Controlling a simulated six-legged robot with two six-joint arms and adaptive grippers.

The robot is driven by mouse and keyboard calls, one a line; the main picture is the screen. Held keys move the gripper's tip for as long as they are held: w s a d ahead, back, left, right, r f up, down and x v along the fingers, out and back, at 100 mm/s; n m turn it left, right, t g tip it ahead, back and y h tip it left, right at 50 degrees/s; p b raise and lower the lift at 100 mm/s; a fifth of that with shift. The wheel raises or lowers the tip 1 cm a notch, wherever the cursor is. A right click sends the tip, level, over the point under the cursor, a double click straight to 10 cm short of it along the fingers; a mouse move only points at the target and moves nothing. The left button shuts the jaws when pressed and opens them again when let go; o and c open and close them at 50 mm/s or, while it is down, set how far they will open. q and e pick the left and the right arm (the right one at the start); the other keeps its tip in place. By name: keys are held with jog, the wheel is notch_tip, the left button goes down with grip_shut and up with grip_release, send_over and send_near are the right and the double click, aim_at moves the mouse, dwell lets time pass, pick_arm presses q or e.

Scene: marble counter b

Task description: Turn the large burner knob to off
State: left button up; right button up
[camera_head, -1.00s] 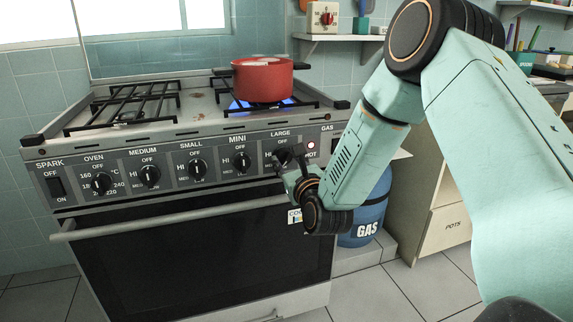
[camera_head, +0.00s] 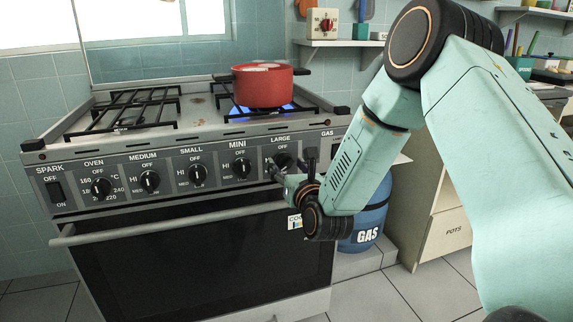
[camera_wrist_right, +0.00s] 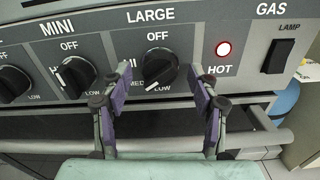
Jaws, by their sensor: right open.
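The large burner knob (camera_head: 284,160) is black and sits on the stove's front panel under the LARGE label. In the right wrist view the large knob (camera_wrist_right: 157,70) has its white mark at the lower left, near MED and LOW, not at OFF above. My right gripper (camera_head: 290,170) is open in front of it. In the wrist view the gripper (camera_wrist_right: 157,82) has one finger on each side of the knob, apart from it. A blue flame (camera_head: 286,107) shows under the red pot (camera_head: 262,87). My left gripper is not in view.
The mini knob (camera_wrist_right: 75,76) is close to the left finger. A lit red HOT lamp (camera_wrist_right: 223,48) and a lamp switch (camera_wrist_right: 279,56) are to the right. The oven handle (camera_head: 170,226) runs below the panel. A blue gas bottle (camera_head: 366,215) stands right of the stove.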

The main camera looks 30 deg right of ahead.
jog(key=n+p, duration=0.1)
jog(key=n, duration=0.4)
jog(key=shift+n, duration=0.3)
jog(key=v, duration=0.7)
jog(key=shift+p, duration=0.4)
jog(key=shift+s, duration=0.1)
jog(key=v, duration=0.7)
jog(key=shift+s+a, duration=0.1)
jog(key=shift+a, duration=0.05)
